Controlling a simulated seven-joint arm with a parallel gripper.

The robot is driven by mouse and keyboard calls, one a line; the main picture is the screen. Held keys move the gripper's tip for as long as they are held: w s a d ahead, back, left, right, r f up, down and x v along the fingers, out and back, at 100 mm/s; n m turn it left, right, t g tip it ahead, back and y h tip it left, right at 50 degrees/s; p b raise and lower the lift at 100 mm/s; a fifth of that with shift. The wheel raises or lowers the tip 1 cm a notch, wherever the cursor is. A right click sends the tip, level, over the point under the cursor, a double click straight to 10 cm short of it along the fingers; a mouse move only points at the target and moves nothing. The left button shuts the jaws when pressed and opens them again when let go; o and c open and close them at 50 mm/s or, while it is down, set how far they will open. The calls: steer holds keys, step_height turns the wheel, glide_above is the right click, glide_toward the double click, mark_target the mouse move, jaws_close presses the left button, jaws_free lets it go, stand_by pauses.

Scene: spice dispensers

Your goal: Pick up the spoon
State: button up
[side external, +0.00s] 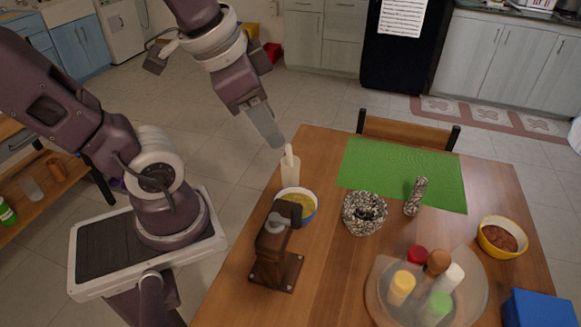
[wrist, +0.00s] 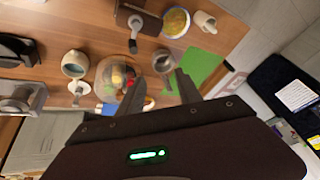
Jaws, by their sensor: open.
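A pale cup (side external: 290,170) stands near the table's left edge in the side external view. A white, rounded utensil end (side external: 289,153) sticks up out of it; this may be the spoon, but its lower part is hidden. The cup also shows at the top right in the wrist view (wrist: 206,21). My gripper (side external: 267,128) hangs above and to the left of the cup in the side external view, apart from it. In the wrist view its two fingers are spread with nothing between them (wrist: 160,90).
A bowl of yellow food (side external: 297,205) and a brown wooden grinder (side external: 272,255) stand close to the cup. A speckled mortar (side external: 364,213), a green mat (side external: 400,170), a round tray with several shakers (side external: 470,300) and a yellow bowl (side external: 502,236) occupy the table.

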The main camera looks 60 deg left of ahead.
steer(key=w+a+f+m+g+y, duration=0.15)
steer(key=w+a+f+m, duration=0.25)
steer(key=w+a+m, duration=0.4)
steer(key=m+g+h, duration=0.3)
steer(key=m, duration=0.8)
glide_above(290, 165)
steer(key=shift+t+y, duration=0.25)
steer(key=f, duration=1.5)
steer(key=shift+a+f, duration=0.35)
steer(key=shift+m, duration=0.3)
steer(key=f, duration=0.6)
steer(key=shift+s+d+f, duration=0.1)
steer(key=shift+d+f, duration=0.1)
steer(key=shift+f, duration=0.55)
jaws_close()
